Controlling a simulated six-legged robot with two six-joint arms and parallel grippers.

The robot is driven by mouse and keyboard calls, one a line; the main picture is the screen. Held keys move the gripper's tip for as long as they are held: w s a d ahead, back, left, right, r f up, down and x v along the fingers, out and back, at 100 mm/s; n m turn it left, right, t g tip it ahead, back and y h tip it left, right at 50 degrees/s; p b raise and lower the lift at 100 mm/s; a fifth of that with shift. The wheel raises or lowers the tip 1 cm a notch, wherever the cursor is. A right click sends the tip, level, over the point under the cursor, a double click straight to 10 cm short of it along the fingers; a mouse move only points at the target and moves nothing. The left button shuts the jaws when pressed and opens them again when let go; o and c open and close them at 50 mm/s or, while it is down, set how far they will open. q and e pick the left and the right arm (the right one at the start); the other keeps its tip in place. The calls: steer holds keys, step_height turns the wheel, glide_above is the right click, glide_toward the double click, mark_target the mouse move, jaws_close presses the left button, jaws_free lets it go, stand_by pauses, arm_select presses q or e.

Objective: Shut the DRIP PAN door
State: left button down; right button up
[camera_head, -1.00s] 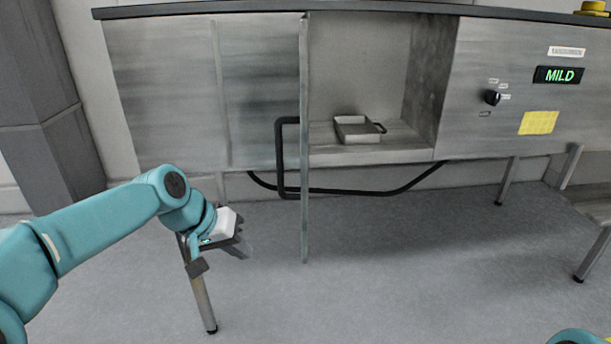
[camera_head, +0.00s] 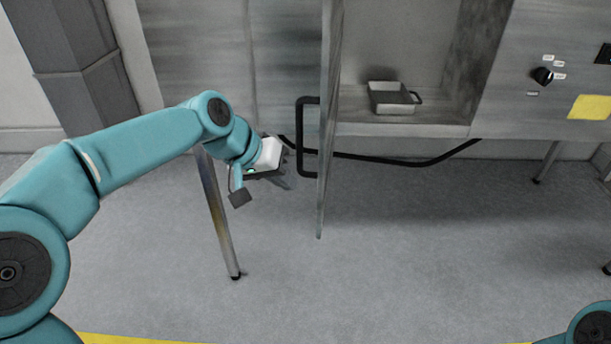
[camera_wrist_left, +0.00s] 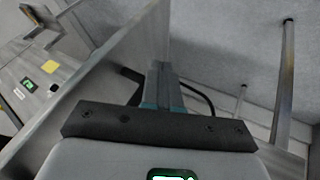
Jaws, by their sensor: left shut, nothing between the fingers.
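The open door (camera_head: 327,130) sticks out from the cabinet towards me, seen almost edge-on in the head view. Its black bar handle (camera_head: 301,137) is on its left face. In the left wrist view the door (camera_wrist_left: 118,72) is a large slanted grey panel left of the fingers. My left gripper (camera_head: 284,168) is left of the door and close to the handle, apart from the door as far as I can tell. Its fingers (camera_wrist_left: 163,85) are shut and empty. The open bay holds a small metal pan (camera_head: 392,98). No door label is readable. My right gripper is out of view.
A black hose (camera_head: 400,161) hangs under the cabinet. A cabinet leg (camera_head: 218,215) stands just beside my left wrist. A black knob (camera_head: 542,76) and a yellow note (camera_head: 591,107) are on the right panel. The floor in front and right of the door is clear.

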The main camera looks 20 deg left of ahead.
arm_select(q)
steer(key=shift+w+d+r+p, duration=0.1)
steer(key=shift+w+d+p, duration=0.1)
steer(key=shift+d, duration=0.75)
steer(key=shift+w+d+r+p, duration=0.1)
steer(key=shift+d+p, duration=0.05)
steer(key=shift+d, duration=0.75)
steer(key=shift+w+d, duration=0.1)
steer(key=shift+d, duration=0.15)
